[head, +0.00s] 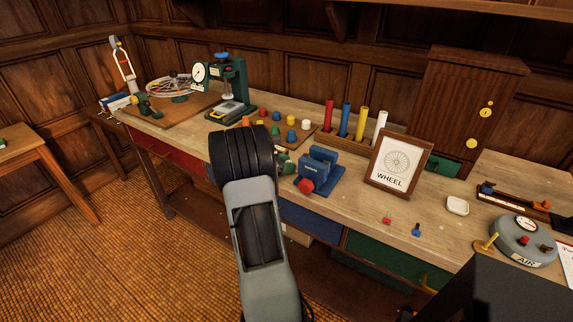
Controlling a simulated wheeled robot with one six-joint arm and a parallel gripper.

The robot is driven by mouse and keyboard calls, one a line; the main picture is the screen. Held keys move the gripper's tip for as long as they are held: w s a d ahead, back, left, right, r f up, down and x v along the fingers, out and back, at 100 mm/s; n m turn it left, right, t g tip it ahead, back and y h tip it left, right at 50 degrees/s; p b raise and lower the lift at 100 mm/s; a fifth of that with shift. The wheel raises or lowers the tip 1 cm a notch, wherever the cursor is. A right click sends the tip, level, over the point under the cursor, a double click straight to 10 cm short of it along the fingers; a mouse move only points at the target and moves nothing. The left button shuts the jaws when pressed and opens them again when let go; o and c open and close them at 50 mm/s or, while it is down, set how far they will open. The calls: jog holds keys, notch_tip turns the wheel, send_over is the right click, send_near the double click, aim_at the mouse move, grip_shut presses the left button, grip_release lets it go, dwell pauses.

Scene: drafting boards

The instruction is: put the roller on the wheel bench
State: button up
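The wheel bench (345,217) is a long wooden workbench with red, blue and green drawers. A framed sign on it (397,162) shows a spoked wheel and the word WHEEL. My arm rises in front of the bench, and its dark ribbed joint covers part of the bench top. My gripper does not show in this view, so I cannot see whether it holds anything. I cannot make out a roller for certain anywhere; part of the bench top is hidden behind my arm.
The bench holds a spoked wheel (170,88), a green dial press (234,88), coloured tubes (345,121), a blue device (319,172), a white dish (457,205) and a grey AIR unit (523,240). Another table (32,150) stands left.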

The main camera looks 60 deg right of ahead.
jog(key=shift+s+a+f, duration=0.15)
jog(key=shift+f, duration=0.5)
jog(key=shift+r+p, duration=0.3)
jog(key=r+v, duration=0.1)
jog(key=v, duration=1.1)
jog(key=s+a+m+t+y, duration=0.3)
jog(key=a+m+t+y, duration=0.2)
jog(key=a, duration=1.2)
jog(key=s+a+m+t+y, duration=0.3)
jog(key=a+m+t+y, duration=0.2)
jog(key=a, duration=1.2)
jog(key=shift+s+a+m+t+y, duration=0.3)
jog(key=shift+s+m+t+y, duration=0.15)
jog(key=shift+y, duration=0.25)
jog(key=shift+w, duration=0.1)
